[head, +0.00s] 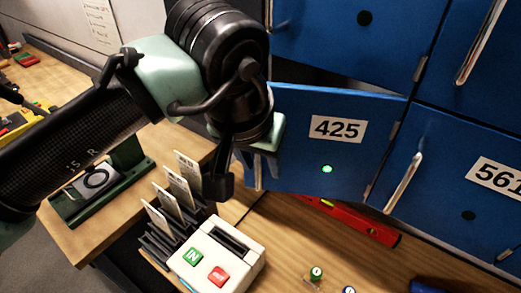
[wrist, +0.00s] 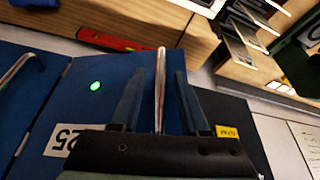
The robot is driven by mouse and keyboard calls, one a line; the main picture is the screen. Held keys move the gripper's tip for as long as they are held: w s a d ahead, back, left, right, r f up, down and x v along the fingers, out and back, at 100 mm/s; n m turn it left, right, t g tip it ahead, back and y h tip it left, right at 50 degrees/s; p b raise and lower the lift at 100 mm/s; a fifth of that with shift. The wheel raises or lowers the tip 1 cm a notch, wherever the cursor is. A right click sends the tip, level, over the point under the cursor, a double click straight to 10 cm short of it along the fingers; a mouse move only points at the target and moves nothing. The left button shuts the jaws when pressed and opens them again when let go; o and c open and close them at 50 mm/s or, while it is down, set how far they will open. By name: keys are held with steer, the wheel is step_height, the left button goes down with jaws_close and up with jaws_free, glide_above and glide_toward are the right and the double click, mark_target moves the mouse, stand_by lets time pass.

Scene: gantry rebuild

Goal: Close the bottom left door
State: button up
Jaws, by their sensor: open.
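The bottom left door (head: 300,183) is blue, carries the number 425 and shows a lit green dot. It stands ajar, with a dark gap above its top edge. In the wrist view the door (wrist: 95,110) fills the left middle. Its metallic upright handle (wrist: 160,75) lies between my two fingers. My gripper (head: 258,170) is at the door's left side, partly hidden by my wrist in the head view. In the wrist view my gripper (wrist: 159,85) is open, with a finger on each side of the handle. I cannot tell whether either finger touches it.
Door 561 (head: 440,175) is at the right, and other blue doors (head: 345,40) are above. A red level (head: 360,222) lies on the wooden bench below the door. A white box with green and red buttons (head: 215,258) and a card rack (head: 175,215) stand left of it.

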steer(key=shift+d+f, duration=0.1)
steer(key=shift+f, duration=0.1)
steer(key=shift+c, duration=0.3)
jaws_close()
steer(key=shift+w+r, duration=0.1)
stand_by(1.0)
